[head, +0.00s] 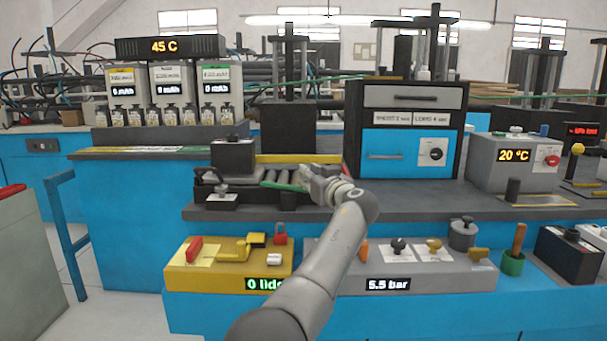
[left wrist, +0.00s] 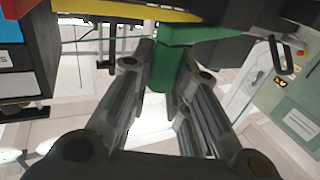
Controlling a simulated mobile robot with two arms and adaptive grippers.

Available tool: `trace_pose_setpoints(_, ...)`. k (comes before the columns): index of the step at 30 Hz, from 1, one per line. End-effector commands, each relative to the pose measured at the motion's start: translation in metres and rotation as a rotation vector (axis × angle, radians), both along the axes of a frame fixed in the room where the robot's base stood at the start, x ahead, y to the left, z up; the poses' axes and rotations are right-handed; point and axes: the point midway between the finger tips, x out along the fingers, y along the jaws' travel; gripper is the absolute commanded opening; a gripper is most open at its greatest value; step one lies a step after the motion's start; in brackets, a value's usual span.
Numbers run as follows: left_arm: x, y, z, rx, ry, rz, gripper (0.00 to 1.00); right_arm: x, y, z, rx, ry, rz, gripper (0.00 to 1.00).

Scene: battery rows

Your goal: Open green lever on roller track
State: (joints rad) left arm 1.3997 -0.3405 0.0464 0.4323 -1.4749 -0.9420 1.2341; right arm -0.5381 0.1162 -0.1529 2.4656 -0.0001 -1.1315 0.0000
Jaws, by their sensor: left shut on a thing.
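The green lever (head: 284,186) lies roughly level across the front of the roller track (head: 247,180) on the grey bench. My left gripper (head: 312,181) is at the lever's right end, with its fingers closed around it. In the left wrist view the green lever (left wrist: 163,70) runs between the two fingers of the left gripper (left wrist: 166,80). The fingers hide part of the lever in the head view. My right gripper is in neither view.
A dark block (head: 233,155) stands at the track's left end. A black and blue cabinet (head: 409,125) stands behind and right of my gripper. A yellow panel (head: 232,264) and a grey panel (head: 402,265) sit below the bench edge.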

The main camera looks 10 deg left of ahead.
Motion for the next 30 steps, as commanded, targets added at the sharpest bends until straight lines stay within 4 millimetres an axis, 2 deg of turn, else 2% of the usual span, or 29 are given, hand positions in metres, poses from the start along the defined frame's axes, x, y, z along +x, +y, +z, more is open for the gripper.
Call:
trace_pose_setpoints(5,-0.0030,-0.0076,-0.0023,-0.002,0.002,0.002,0.00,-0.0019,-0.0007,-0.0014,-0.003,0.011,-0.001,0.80)
trace_pose_setpoints(17,-0.0035,-0.0080,-0.0020,-0.003,0.002,0.004,0.00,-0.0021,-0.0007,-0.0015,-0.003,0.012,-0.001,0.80)
trace_pose_setpoints(18,-0.0035,-0.0080,-0.0019,-0.003,0.002,0.004,0.22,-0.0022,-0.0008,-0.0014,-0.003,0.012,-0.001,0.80)
trace_pose_setpoints(22,-0.0036,-0.0076,-0.0012,-0.002,0.001,0.005,0.39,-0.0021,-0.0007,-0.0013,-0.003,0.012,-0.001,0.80)
trace_pose_setpoints(30,-0.0037,-0.0065,0.0000,-0.001,-0.001,0.007,0.41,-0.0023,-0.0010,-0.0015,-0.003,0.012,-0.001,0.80)
